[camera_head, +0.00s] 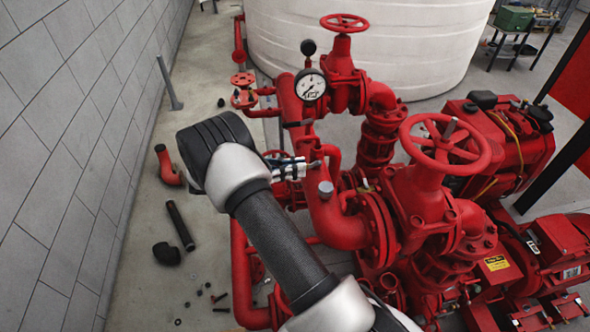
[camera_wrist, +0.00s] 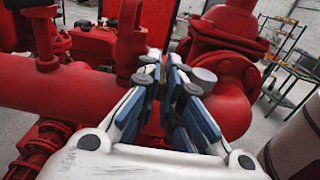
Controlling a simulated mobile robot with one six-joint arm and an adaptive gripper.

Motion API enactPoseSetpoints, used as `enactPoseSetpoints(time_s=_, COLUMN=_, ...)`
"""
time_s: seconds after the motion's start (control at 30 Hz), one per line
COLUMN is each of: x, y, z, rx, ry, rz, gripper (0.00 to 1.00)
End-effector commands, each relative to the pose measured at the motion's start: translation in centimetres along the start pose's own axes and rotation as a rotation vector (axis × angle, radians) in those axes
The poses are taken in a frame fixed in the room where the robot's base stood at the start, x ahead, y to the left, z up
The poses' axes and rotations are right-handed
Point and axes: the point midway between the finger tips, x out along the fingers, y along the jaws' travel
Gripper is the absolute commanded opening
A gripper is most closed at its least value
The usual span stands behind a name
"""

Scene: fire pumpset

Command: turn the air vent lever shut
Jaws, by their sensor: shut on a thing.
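My gripper (camera_head: 300,167) is at the red pipework left of the large handwheel valve, just below the pressure gauge. In the wrist view its blue-padded fingers (camera_wrist: 168,92) are close together and shut on the air vent lever. The lever is mostly hidden by the fingers, and its angle cannot be read. A flat red upright piece (camera_wrist: 130,38) stands just beyond the fingertips on the red pipe (camera_wrist: 70,97). A grey round cap (camera_wrist: 203,78) sits right of the fingers; it also shows in the head view (camera_head: 326,188), below my gripper.
The pressure gauge (camera_head: 311,86) and a red handwheel (camera_head: 343,23) stand behind my gripper. A large red handwheel (camera_head: 447,145) is to the right. A white tank (camera_head: 420,50) stands at the back. Loose pipe pieces (camera_head: 180,226) lie on the floor by the grey wall (camera_head: 60,140).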

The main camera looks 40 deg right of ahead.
Motion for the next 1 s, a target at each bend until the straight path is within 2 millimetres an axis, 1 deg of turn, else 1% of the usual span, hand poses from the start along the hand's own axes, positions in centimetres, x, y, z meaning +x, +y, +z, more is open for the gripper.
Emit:
enactPoseSetpoints(time_s=0.07, x=0.03, y=0.02, z=-0.26, rx=0.0, ry=-0.013, rz=0.001, gripper=0.0)
enactPoseSetpoints(time_s=0.53, x=0.09, y=-0.02, z=-0.25, rx=-0.002, ry=-0.026, rz=0.0, gripper=0.0)
enactPoseSetpoints(time_s=0.57, x=0.09, y=-0.02, z=-0.25, rx=-0.002, ry=-0.026, rz=0.0, gripper=0.07)
enactPoseSetpoints(time_s=0.7, x=0.09, y=-0.02, z=-0.24, rx=-0.002, ry=-0.026, rz=0.0, gripper=0.15)
enactPoseSetpoints(time_s=1.0, x=-0.04, y=-0.01, z=-0.22, rx=-0.001, ry=-0.025, rz=0.0, gripper=0.15)
